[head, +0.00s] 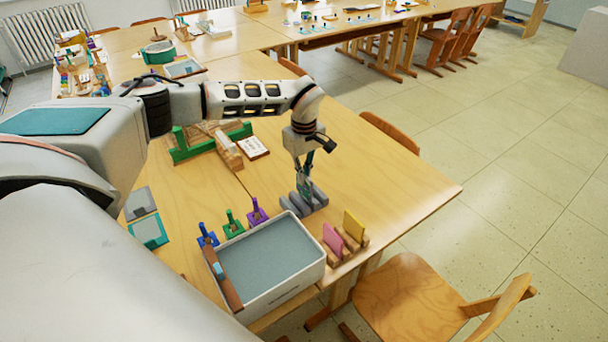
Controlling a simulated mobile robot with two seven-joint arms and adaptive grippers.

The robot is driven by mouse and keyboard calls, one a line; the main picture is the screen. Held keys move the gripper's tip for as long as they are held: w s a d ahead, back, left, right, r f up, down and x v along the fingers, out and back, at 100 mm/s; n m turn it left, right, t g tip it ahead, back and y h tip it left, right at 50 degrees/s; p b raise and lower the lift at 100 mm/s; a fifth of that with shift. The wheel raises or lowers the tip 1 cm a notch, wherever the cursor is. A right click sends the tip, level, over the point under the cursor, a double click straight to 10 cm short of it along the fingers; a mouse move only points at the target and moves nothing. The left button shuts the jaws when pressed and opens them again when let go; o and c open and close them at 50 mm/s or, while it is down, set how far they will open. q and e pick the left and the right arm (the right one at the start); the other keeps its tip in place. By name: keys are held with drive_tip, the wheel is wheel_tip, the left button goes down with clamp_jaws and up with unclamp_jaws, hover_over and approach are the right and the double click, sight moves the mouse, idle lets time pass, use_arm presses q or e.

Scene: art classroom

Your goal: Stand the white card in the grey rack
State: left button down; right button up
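The grey rack (316,197) stands on the table behind the white-walled tray, near the table's right side. My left gripper (304,188) points down right at the rack, its fingertips low among the rack's grey parts. The fingers look close together, but they are too small to show whether they are shut or hold a thin card. A white card with printed marks (253,147) lies flat on the table, left of the gripper and apart from it. I cannot tell whether another white card is at the rack. My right gripper is not in view.
The tray (297,287) with a grey bottom stands at the front edge. Pink (333,241) and yellow (354,226) cards stand in wooden holders to its right. Blue, green and purple stamp-like pieces (232,224) stand behind it. A green-ended wooden frame (180,146) lies farther back.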

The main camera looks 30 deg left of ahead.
use_arm(q)
drive_tip(key=shift+f+b, duration=0.3)
drive_tip(key=shift+f, duration=0.6)
drive_tip(key=shift+p, duration=0.35)
idle(0.8)
drive_tip(key=shift+f, duration=0.7)
idle(0.7)
drive_tip(key=c, duration=2.2)
unclamp_jaws()
drive_tip(key=shift+r, duration=0.1)
wheel_tip(320, 180, up, 12)
drive_tip(key=shift+f, duration=0.1)
